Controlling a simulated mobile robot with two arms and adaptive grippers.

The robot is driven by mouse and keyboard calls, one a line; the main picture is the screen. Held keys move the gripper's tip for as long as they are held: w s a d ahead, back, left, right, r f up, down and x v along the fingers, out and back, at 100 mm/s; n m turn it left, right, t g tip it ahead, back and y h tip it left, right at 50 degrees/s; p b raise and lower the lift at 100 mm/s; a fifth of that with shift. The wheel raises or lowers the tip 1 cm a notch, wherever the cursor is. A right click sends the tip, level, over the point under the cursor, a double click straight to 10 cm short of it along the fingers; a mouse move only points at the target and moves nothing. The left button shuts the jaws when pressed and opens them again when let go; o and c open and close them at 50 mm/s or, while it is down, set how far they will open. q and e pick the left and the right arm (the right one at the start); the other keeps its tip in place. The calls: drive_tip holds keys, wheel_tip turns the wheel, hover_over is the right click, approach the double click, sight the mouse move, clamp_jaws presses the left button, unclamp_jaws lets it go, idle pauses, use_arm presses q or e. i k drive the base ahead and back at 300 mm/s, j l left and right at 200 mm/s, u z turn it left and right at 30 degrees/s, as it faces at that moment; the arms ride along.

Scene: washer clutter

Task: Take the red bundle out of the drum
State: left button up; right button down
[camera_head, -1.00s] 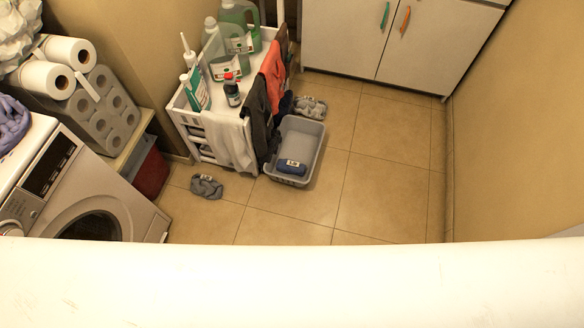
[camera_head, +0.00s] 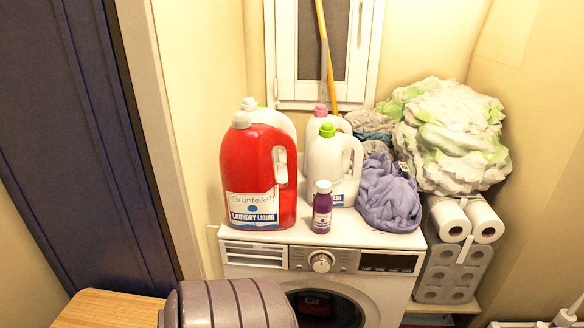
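The white washing machine (camera_head: 268,262) stands at the bottom middle, its control panel facing me. Its round dark drum window (camera_head: 345,312) is cut off by the lower edge of the view. A small dim reddish patch (camera_head: 316,303) shows inside it, too dark and small to tell whether it is the red bundle. I cannot tell whether the washer door is open or shut. Neither of my grippers is in view.
A red laundry liquid jug (camera_head: 262,172), white jugs, a purple bottle (camera_head: 322,207) and purple cloth (camera_head: 388,195) crowd the washer top. A grey ribbed object (camera_head: 230,303) stands in front, lower left, beside a wooden surface (camera_head: 105,310). Paper rolls (camera_head: 450,220) stand right.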

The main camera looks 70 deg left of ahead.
sight(312, 307)
drive_tip(key=u, duration=2.05)
